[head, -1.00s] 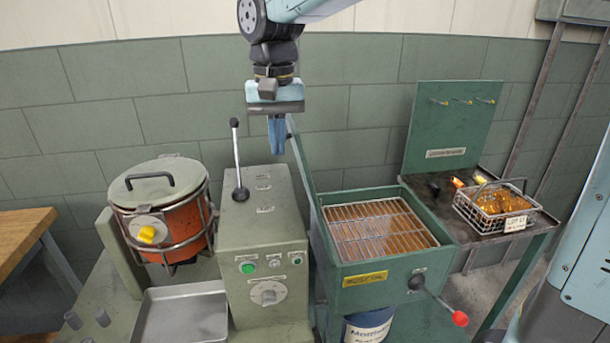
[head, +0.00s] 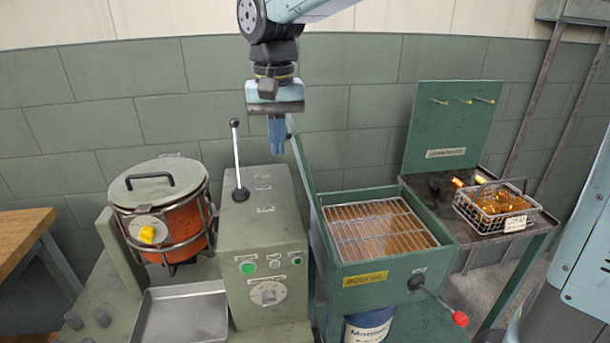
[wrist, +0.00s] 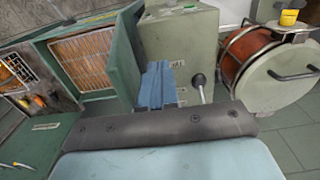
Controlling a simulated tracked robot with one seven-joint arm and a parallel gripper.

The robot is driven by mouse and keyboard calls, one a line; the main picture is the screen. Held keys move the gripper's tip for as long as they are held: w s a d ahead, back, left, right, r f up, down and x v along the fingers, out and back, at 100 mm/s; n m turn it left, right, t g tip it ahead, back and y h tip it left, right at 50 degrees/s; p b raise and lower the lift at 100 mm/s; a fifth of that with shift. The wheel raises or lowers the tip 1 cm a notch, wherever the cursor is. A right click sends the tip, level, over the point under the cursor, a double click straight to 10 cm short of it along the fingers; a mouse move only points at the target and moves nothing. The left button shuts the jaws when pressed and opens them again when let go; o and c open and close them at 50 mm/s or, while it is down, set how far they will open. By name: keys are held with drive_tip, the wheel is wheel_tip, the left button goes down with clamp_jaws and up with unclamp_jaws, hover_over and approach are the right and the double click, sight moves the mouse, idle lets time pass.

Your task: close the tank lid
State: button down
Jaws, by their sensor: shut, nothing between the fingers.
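The green tank (head: 350,297) stands at the middle right of the head view, with a wire rack (head: 380,230) and amber liquid inside. Its green lid (head: 306,180) stands raised along the tank's left side, seen nearly edge-on. In the wrist view the lid (wrist: 125,62) is a tall green panel between the tank (wrist: 100,17) and the blue fingers. My gripper (head: 276,150) is shut and empty, pointing down near the lid's upper edge, on its left side. The gripper also shows in the wrist view (wrist: 156,66). I cannot tell whether it touches the lid.
A grey-green machine (head: 262,225) with an upright black-knobbed lever (head: 236,150) stands left of the tank. Further left is a round lidded orange pot (head: 185,225). A red-knobbed lever (head: 459,318) juts from the tank's front. A wire basket (head: 497,205) sits on the right bench.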

drive_tip(key=shift+f, duration=0.2)
idle(0.4)
drive_tip(key=shift+f, duration=1.55)
drive_tip(key=shift+d, duration=0.1)
drive_tip(key=shift+w+d+r, duration=0.15)
drive_tip(key=shift+d, duration=0.4)
drive_tip(key=shift+w+d+r, duration=0.1)
drive_tip(key=shift+d, duration=0.45)
drive_tip(key=w+d+r, duration=0.1)
drive_tip(key=d, duration=0.4)
drive_tip(key=shift+w+d+r, duration=0.25)
drive_tip(key=shift+d+r, duration=0.05)
drive_tip(key=shift+d, duration=0.1)
